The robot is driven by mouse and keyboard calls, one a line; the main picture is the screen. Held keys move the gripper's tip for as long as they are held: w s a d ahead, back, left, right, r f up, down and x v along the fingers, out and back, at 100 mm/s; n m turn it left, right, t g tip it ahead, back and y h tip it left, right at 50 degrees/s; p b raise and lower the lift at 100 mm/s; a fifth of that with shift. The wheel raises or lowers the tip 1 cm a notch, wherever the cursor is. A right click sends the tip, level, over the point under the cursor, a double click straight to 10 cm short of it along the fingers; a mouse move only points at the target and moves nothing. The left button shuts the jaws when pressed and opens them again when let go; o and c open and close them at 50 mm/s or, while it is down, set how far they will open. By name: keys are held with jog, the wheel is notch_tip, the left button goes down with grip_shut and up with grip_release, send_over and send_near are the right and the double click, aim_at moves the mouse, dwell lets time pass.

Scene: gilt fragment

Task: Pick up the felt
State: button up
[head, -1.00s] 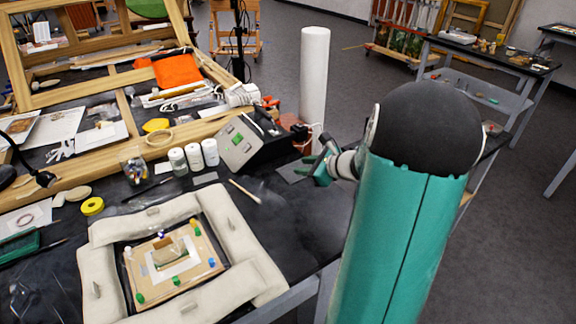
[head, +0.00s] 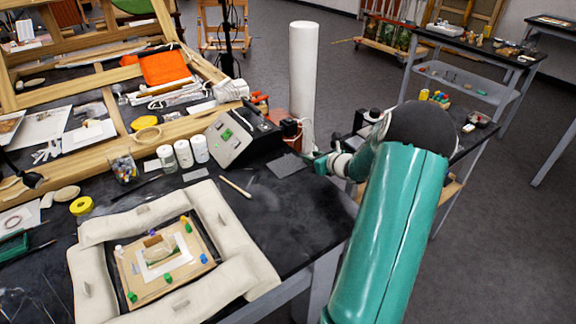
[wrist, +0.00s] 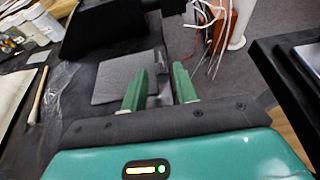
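A flat dark grey square (head: 287,165), which looks like the felt, lies on the black table near its right edge. In the wrist view the same square (wrist: 112,80) lies beyond and mostly left of my fingers, fairly near. My gripper (wrist: 161,84) is open, with nothing between its two green fingers. In the head view my gripper (head: 317,163) is just right of the square, at the table's right edge. The left finger overlaps the square's right side in the wrist view. I cannot tell the gripper's height above the table.
A grey slanted box (head: 240,135) stands behind the square. A wooden stick (head: 235,187) lies to its left. A white cylinder (head: 303,80) and red object (head: 283,125) with cables stand behind. A padded frame (head: 250,260) fills the front left. An orange cloth (head: 165,67) lies farther back.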

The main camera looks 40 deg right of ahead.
aim_at(289, 162)
jog(key=x, duration=0.4)
jog(key=shift+w+f, duration=0.25)
jog(key=shift+c, duration=0.4)
grip_shut()
